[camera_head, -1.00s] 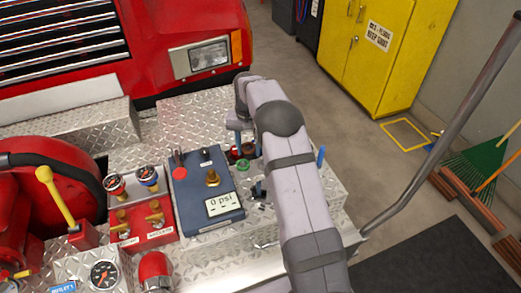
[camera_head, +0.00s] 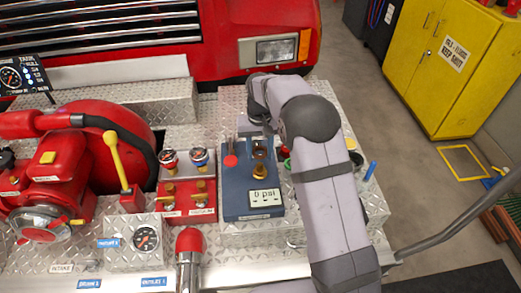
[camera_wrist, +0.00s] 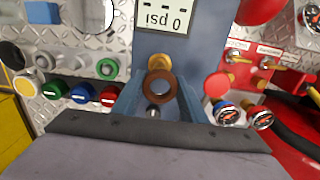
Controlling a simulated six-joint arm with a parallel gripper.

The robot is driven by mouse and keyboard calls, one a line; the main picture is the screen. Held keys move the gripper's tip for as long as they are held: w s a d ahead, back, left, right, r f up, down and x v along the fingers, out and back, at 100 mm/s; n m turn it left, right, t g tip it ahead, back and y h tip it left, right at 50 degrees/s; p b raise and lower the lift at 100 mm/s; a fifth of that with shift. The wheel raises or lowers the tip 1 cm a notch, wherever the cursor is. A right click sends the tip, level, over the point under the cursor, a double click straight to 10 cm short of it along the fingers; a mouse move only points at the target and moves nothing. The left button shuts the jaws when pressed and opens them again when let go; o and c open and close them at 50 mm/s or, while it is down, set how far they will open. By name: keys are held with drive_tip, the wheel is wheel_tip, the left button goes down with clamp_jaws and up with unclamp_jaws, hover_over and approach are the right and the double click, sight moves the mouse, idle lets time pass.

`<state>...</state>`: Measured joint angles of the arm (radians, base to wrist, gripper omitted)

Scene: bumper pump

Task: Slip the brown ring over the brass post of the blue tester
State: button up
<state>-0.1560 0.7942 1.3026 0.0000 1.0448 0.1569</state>
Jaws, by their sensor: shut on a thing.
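The blue tester (camera_head: 235,196) lies flat on the diamond-plate deck in the head view, its display reading 0 psi. Its brass post (camera_head: 260,174) stands upright near the middle and also shows in the wrist view (camera_wrist: 158,61). My gripper (camera_wrist: 160,94) is shut on the brown ring (camera_wrist: 174,88), which sits between its blue fingertips with its hole visible. In the head view my gripper (camera_head: 256,146) is over the tester, behind the post. The ring appears just beside the post and overlaps its edge in the wrist view; the height gap cannot be told.
A red valve block (camera_head: 186,205) with gauges stands left of the tester. Several coloured rings or caps, including a green one (camera_wrist: 107,69) and a red one (camera_wrist: 110,96), lie on the other side. A blue peg (camera_head: 370,171) stands at the right.

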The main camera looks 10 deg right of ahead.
sight(260, 164)
drive_tip(key=shift+f, duration=0.1)
drive_tip(key=shift+f+b, duration=1.65)
drive_tip(key=shift+f, duration=0.3)
drive_tip(key=shift+f+b, duration=0.5)
drive_tip(key=shift+f, duration=0.95)
idle(1.2)
drive_tip(key=shift+f, duration=0.3)
